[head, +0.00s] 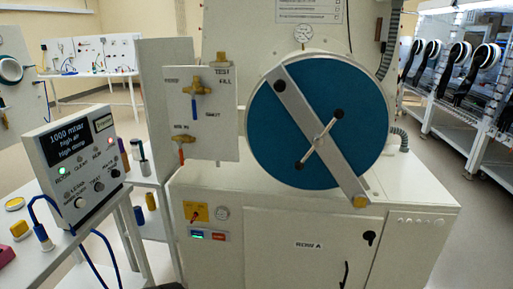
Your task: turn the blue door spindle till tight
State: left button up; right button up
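A round blue door (270,140) is on the front of the white cabinet, right of the picture's middle. A grey bar (296,108) crosses it diagonally from upper left to lower right. At the door's centre is the spindle (318,147), a light cross handle with a dark knob at its upper right end and another at its lower left end. A brass-coloured piece (360,202) is at the bar's lower right end. Neither of my grippers is in the head view, and nothing is touching the spindle.
A valve panel (200,112) with brass fittings stands left of the door. A meter box (75,155) on a side table (70,243) shows "1000 mbar". The cabinet's lower front (270,245) is labelled "ROW A". Open floor (470,215) lies at right.

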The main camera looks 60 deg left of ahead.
aim_at(318, 139)
jog(key=u, duration=1.45)
